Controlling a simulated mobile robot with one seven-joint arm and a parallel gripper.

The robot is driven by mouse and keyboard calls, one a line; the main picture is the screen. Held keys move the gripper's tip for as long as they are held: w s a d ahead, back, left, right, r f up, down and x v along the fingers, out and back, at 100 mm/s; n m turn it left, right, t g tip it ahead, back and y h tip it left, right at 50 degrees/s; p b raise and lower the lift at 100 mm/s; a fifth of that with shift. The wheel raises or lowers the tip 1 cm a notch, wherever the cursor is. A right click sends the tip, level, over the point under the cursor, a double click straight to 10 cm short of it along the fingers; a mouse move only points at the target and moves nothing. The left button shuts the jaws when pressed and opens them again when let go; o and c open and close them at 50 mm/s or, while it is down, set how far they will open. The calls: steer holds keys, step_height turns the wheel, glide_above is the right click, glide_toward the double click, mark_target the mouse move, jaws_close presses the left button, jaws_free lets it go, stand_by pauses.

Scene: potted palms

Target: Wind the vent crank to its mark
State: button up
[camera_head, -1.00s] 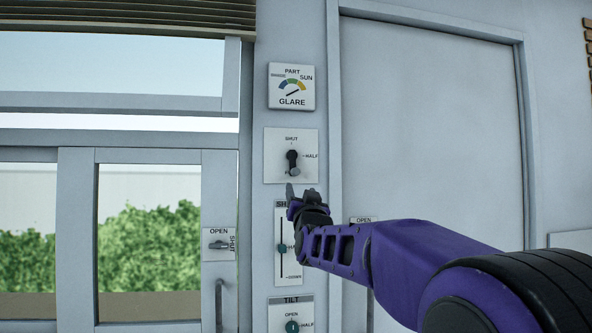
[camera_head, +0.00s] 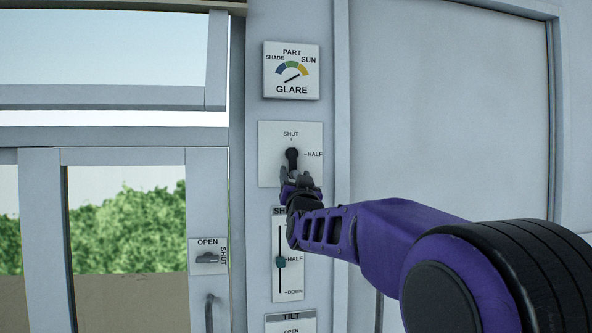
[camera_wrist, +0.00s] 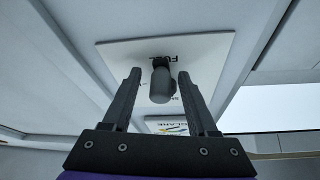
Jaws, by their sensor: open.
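The vent crank (camera_head: 291,155) is a dark arm on a white plate (camera_head: 270,138) on the wall post. Its plate reads SHUT at the top and HALF at the right. The crank arm points down, and my gripper hides its lower end in the head view. My gripper (camera_head: 297,177) is open at the lower part of the plate. In the wrist view, the grey crank knob (camera_wrist: 159,90) lies between the two spread fingers of my gripper (camera_wrist: 160,74), with space on both sides. The label by the knob, partly hidden, seems to read FULL.
The GLARE gauge (camera_head: 292,71) is above the crank, its needle low. A SHADE slider (camera_head: 280,262) and a TILT panel (camera_head: 291,318) are below. A window latch (camera_head: 208,258) is to the left, with a glazed window behind. A wall panel is to the right.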

steer(key=shift+s, duration=0.15)
steer(key=shift+c, duration=0.5)
jaws_close()
steer(key=shift+d, duration=0.1)
